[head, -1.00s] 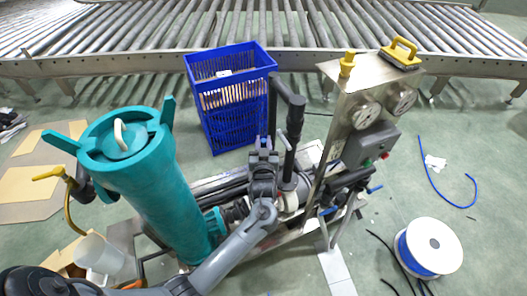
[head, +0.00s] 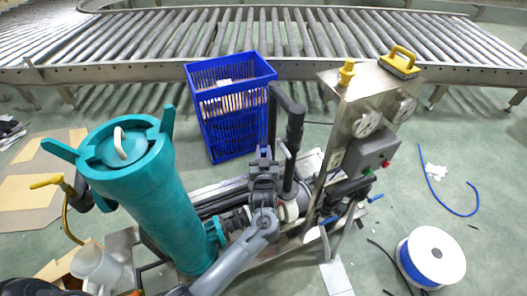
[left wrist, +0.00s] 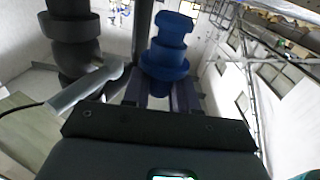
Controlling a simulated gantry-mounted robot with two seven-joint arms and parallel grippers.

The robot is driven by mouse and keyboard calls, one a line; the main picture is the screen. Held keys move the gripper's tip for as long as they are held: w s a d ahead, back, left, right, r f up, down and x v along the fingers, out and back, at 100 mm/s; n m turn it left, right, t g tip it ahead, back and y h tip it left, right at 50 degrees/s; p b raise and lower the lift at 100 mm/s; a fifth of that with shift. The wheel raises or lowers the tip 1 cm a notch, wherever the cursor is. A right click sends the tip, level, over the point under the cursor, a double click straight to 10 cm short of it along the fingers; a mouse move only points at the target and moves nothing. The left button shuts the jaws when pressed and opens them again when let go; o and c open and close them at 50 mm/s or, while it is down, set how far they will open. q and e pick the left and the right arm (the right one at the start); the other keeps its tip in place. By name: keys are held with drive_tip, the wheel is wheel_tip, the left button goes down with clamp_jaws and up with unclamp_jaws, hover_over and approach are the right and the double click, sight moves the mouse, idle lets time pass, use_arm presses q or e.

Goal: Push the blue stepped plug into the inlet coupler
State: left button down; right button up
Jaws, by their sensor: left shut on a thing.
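The blue stepped plug (left wrist: 170,45) stands between the fingers of my left gripper (left wrist: 160,95) in the left wrist view, with its stepped end pointing away from the wrist. In the head view my left gripper (head: 264,158) is over the middle of the skid, just left of a black upright pipe, and only a small bluish bit of the plug shows at its tips. It is shut on the plug. I cannot tell for sure which fitting is the inlet coupler. A dark collared pipe (left wrist: 72,35) stands left of the plug, apart from it. My right gripper is not in view.
A teal filter vessel (head: 155,205) stands left of my arm. The black pipe (head: 294,125) and steel gauge panel (head: 345,125) stand close on the right. A blue crate (head: 230,110) is behind. A hose reel (head: 438,255) lies on the floor at right.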

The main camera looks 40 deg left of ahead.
use_arm(q)
drive_tip(key=shift+f+b, duration=1.4)
drive_tip(key=shift+f, duration=1.15)
drive_tip(key=shift+p, duration=0.35)
drive_tip(key=shift+p, duration=0.45)
drive_tip(key=shift+f, duration=0.1)
idle(0.4)
drive_tip(key=shift+f+b, duration=0.75)
drive_tip(key=shift+f, duration=0.3)
drive_tip(key=shift+f+b, duration=0.85)
drive_tip(key=shift+f, duration=0.35)
drive_tip(key=c, duration=0.8)
unclamp_jaws()
